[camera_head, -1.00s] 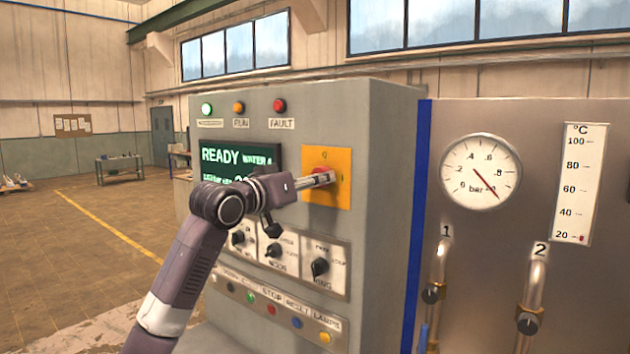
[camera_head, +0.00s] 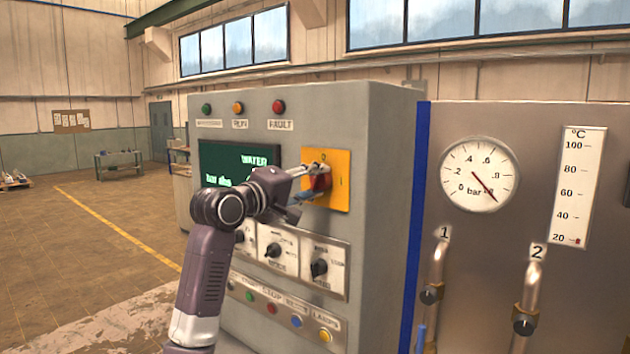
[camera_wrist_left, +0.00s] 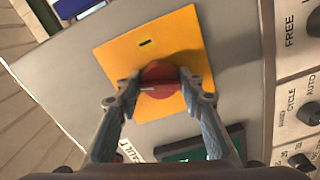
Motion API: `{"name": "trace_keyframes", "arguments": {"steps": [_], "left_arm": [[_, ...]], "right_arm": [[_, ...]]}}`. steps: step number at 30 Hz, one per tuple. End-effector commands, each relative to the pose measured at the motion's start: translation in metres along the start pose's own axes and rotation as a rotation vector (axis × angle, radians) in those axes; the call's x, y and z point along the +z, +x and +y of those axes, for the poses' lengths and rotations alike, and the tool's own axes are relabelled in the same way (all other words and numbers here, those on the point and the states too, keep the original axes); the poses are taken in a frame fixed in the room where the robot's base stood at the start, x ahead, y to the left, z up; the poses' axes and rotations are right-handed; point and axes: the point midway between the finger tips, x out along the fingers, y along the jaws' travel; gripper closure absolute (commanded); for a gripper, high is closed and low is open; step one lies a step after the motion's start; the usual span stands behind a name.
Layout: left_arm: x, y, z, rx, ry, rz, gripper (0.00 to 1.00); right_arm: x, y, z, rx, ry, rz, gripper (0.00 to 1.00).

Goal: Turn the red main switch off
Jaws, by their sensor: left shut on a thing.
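The red main switch (camera_head: 322,182) is a round knob on a yellow plate (camera_head: 341,165) on the grey cabinet's front. The plate bears an O mark above the knob and an I mark to its right. My left gripper (camera_head: 314,183) is shut on the knob, one finger above and one below. In the left wrist view the red knob (camera_wrist_left: 160,78) sits between both fingertips. A white line on the knob runs toward the left finger there, on the O side. The fingers partly cover the knob. My right gripper is not in view.
Above are green, orange and red lamps (camera_head: 279,106); the green one looks dim. The screen (camera_head: 225,163) shows partly hidden text. Selector knobs (camera_head: 275,250) and push buttons (camera_head: 296,321) lie below. A gauge panel with pipes (camera_head: 530,290) stands on the right.

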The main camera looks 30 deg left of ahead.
Motion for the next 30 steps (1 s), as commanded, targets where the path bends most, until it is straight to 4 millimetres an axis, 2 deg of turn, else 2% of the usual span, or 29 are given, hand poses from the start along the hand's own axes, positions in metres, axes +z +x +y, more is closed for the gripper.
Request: {"name": "trace_keyframes", "arguments": {"steps": [12,30], "left_arm": [[-0.0001,0.0001,0.0008,0.001,-0.275,0.0,0.89],[-0.0004,0.0001,0.0002,-0.001,-0.354,0.0,0.89]], "right_arm": [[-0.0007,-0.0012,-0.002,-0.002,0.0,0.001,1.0],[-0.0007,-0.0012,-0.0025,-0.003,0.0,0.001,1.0]]}}
